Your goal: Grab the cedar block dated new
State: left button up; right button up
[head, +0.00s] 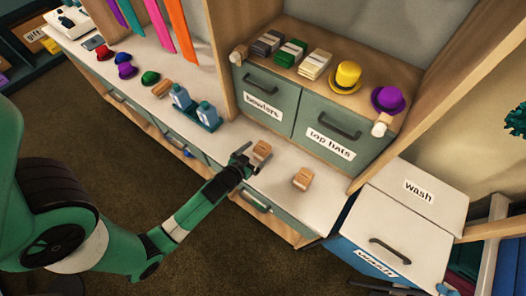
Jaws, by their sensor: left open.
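Three tan wooden blocks show in the head view, and I cannot read a date on any of them. One block (262,150) sits on the white counter right at my left gripper. A second block (302,179) sits on the counter further right, apart from the gripper. My right gripper is out of view.
Blue bottles (181,97) stand on a tray left of the gripper. Small coloured hats (124,71) lie further left. Behind are the "bowlers" drawer (262,104) and the "top hats" drawer (330,138). A "wash" bin (390,235) stands at right. The counter around the second block is clear.

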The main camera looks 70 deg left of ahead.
aim_at(266, 145)
pick_arm(q)
jog(key=b+x, duration=0.1)
jog(key=x, duration=0.4)
jog(key=shift+w+a+f, duration=0.1)
jog(key=shift+w+f, duration=0.15)
jog(key=shift+f, duration=0.05)
jog(key=shift+w+a, duration=0.25)
jog(key=shift+w, duration=0.1)
jog(key=shift+c, duration=0.3)
jog(key=c, duration=1.4)
